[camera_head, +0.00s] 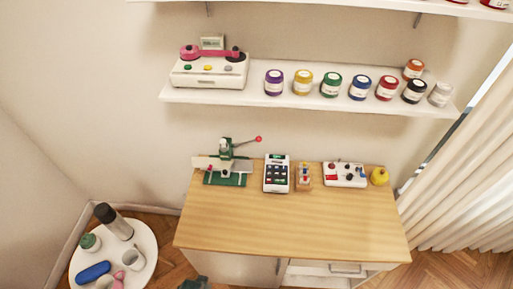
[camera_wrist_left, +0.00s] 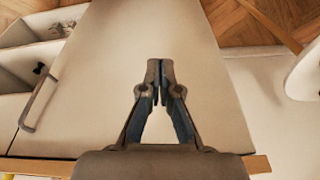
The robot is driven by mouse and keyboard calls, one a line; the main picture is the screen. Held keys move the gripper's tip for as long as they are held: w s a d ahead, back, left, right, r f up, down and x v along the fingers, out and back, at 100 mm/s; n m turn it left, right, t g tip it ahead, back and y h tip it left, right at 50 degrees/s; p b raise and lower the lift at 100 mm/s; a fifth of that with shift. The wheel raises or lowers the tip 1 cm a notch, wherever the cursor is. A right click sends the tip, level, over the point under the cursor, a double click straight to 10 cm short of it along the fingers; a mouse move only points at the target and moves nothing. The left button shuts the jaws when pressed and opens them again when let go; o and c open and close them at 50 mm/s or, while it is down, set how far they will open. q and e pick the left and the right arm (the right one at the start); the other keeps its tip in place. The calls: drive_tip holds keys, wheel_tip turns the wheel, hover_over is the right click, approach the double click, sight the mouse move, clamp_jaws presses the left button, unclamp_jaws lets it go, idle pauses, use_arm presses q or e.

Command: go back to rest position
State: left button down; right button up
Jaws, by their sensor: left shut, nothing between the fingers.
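My left gripper (camera_wrist_left: 160,68) points at the pale front of the cabinet (camera_wrist_left: 120,70) in the left wrist view. Its fingertips are together and nothing shows between them. A small dark piece at the bottom edge of the head view (camera_head: 193,283) may be part of this gripper, but too little shows to be sure. My right gripper is in neither view.
A wooden-topped cabinet (camera_head: 290,230) carries a green press (camera_head: 228,165), a card terminal (camera_head: 277,174) and small items along its back. A wall shelf (camera_head: 310,100) holds several jars. A round white table (camera_head: 143,240) stands left. An open drawer with dark items (camera_wrist_left: 28,75) shows beside the gripper.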

use_arm(q)
drive_tip(key=s+a+f+g, duration=0.1)
drive_tip(key=s+f, duration=0.3)
drive_tip(key=f, duration=0.5)
drive_tip(key=s+f, duration=0.4)
drive_tip(key=f, duration=0.6)
drive_tip(key=s+a+f, duration=0.2)
drive_tip(key=s+f, duration=0.7)
drive_tip(key=s, duration=0.3)
drive_tip(key=shift+s+a+g, duration=0.25)
drive_tip(key=shift+s+g, duration=0.15)
